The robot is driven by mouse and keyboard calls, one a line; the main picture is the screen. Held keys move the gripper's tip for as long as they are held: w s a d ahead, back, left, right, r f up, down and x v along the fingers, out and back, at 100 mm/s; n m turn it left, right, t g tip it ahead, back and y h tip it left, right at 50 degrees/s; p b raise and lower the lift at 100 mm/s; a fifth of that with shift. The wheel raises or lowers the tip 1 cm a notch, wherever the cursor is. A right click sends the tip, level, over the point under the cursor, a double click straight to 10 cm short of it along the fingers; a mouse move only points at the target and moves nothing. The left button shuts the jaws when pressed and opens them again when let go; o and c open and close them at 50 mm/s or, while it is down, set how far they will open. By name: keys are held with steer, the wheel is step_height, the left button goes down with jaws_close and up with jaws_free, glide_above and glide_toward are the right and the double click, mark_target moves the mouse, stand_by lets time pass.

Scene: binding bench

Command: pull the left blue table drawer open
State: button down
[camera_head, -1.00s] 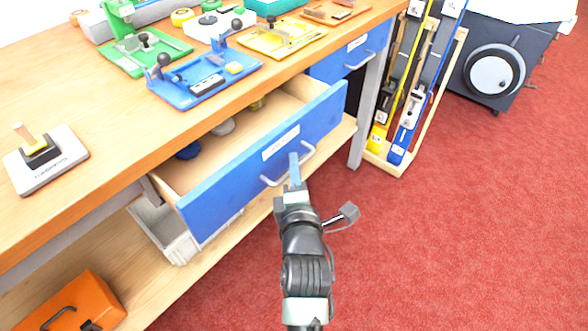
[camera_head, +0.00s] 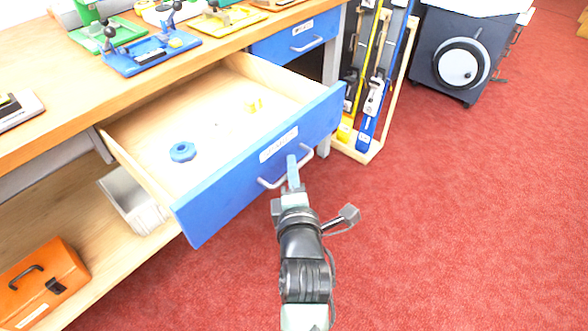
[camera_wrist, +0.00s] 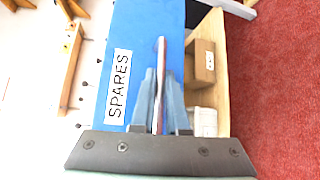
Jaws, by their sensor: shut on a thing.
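The left blue drawer (camera_head: 232,188) stands well open from the wooden bench. Its front carries a white label and a grey bar handle (camera_head: 306,160). In the wrist view the blue front (camera_wrist: 140,45) shows with the label "SPARES" (camera_wrist: 118,88). My gripper (camera_head: 293,172) is at the middle of the handle, shut on it. In the wrist view my gripper's fingers (camera_wrist: 160,100) close on both sides of the handle bar (camera_wrist: 161,55). Inside the drawer are a blue knob (camera_head: 183,151) and a small yellow piece (camera_head: 254,105).
The right blue drawer (camera_head: 290,42) is closed. A wooden rack (camera_head: 366,150) with long tools stands right of the bench. An orange case (camera_head: 40,283) and a pale bin (camera_head: 132,200) are on the lower shelf. Red carpet is free in front and right.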

stand_by(0.3)
steer(key=c, duration=0.9)
jaws_free()
steer(key=shift+s, duration=0.2)
steer(key=s, duration=0.4)
steer(key=s+r+p, duration=0.1)
steer(key=s, duration=0.3)
steer(key=s+r+p, duration=0.1)
steer(key=s, duration=0.3)
steer(key=shift+s, duration=0.25)
